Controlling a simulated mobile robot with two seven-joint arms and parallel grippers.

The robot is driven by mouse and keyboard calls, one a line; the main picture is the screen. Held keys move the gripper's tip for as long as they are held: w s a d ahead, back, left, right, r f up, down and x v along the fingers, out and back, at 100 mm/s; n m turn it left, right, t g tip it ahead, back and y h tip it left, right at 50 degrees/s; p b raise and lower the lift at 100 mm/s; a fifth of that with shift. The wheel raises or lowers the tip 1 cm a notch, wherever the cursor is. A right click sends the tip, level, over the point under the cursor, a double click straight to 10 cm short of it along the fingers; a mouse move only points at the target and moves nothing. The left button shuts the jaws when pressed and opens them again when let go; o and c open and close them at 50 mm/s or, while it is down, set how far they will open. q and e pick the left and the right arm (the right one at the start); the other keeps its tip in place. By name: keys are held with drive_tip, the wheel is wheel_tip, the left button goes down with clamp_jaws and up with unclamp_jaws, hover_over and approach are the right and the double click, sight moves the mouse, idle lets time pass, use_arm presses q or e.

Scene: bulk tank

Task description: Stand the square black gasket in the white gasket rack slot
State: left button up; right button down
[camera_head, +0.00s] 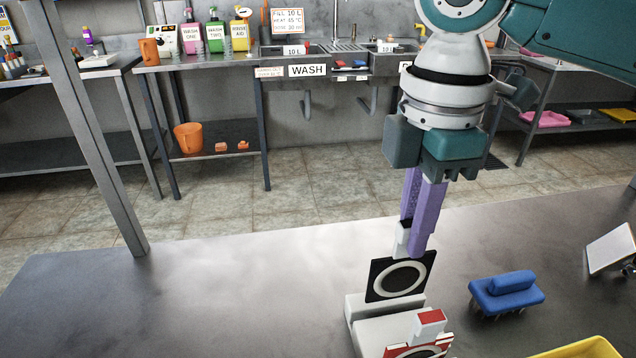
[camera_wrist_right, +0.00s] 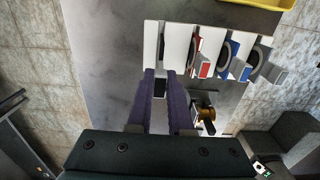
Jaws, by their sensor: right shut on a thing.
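The square black gasket (camera_head: 376,270) shows a pale ring on its face in the head view. It is upright at the far end of the white gasket rack (camera_head: 372,335). My right gripper (camera_head: 418,246), with purple fingers, points down and is shut on the gasket's pale grip tab at its top. The gasket's lower edge meets the rack in the picture; I cannot tell how deep it sits in the slot. In the right wrist view my right gripper (camera_wrist_right: 161,77) is over the rack's left end (camera_wrist_right: 151,43). My left gripper is not in view.
Gaskets with red (camera_wrist_right: 202,71) and blue (camera_wrist_right: 226,74) tabs, plus a grey-tabbed one (camera_wrist_right: 272,74), stand in the rack's other slots. A blue brush (camera_head: 506,293) and a yellow tray (camera_head: 590,348) lie right of the rack. The table's left side is clear.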

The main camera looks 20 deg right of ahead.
hover_over(396, 296)
drive_tip(key=shift+w+d+f+b, duration=0.1)
drive_tip(key=shift+f+b, duration=0.1)
drive_tip(key=shift+f, duration=1.25)
drive_tip(key=shift+w+d+f+b, duration=0.1)
drive_tip(key=shift+f+b, duration=0.1)
drive_tip(key=shift+f, duration=1.3)
drive_tip(key=shift+f, duration=0.1)
drive_tip(key=c, duration=0.8)
unclamp_jaws()
wheel_tip(396, 296, up, 12)
drive_tip(key=shift+r+p, duration=0.2)
drive_tip(key=shift+p, duration=0.85)
drive_tip(key=shift+s+a, duration=0.1)
drive_tip(key=shift+a, duration=0.05)
